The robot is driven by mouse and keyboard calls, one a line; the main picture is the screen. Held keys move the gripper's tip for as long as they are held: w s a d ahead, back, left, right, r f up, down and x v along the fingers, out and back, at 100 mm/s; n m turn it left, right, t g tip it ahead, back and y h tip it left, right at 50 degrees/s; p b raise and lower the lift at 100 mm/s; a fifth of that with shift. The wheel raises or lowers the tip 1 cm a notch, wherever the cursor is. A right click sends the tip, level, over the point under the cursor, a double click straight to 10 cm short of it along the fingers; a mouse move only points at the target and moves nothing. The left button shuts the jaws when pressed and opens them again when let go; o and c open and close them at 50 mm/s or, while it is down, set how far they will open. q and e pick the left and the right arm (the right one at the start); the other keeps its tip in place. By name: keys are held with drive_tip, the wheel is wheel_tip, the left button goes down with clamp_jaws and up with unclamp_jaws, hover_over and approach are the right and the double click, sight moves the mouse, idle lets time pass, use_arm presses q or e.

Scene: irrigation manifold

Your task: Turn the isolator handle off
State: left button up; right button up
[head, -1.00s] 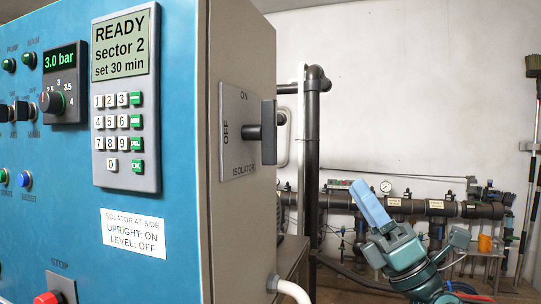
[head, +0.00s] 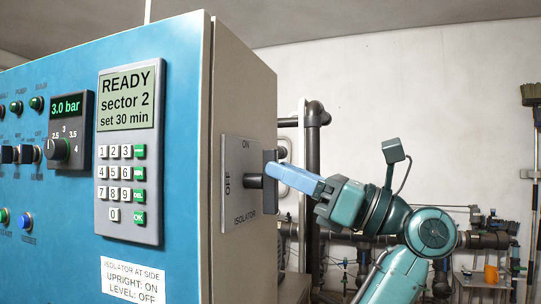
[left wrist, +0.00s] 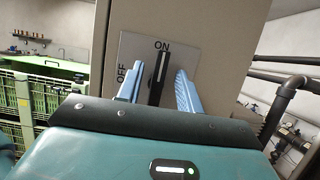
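The isolator handle (head: 270,203) is a black bar on a grey plate (head: 240,210) on the side of the blue cabinet. It stands upright, pointing to ON in the left wrist view (left wrist: 162,64); OFF is marked at the left of the plate. My left gripper (head: 272,172) has pale blue fingers and reaches in from the right at the handle. In the left wrist view its fingers (left wrist: 160,72) are apart, one on each side of the handle, with gaps visible. The handle's lower part is hidden by the gripper body. My right gripper is not in view.
The blue cabinet's front (head: 60,220) carries a display reading READY, a keypad (head: 127,180) and a label saying upright is ON, level is OFF. Dark pipes (head: 313,150) stand behind the handle. Green crates (left wrist: 50,100) are at left in the wrist view.

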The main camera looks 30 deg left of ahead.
use_arm(q)
drive_tip(key=shift+p+x, duration=0.35)
drive_tip(key=shift+x, duration=1.35)
clamp_jaws()
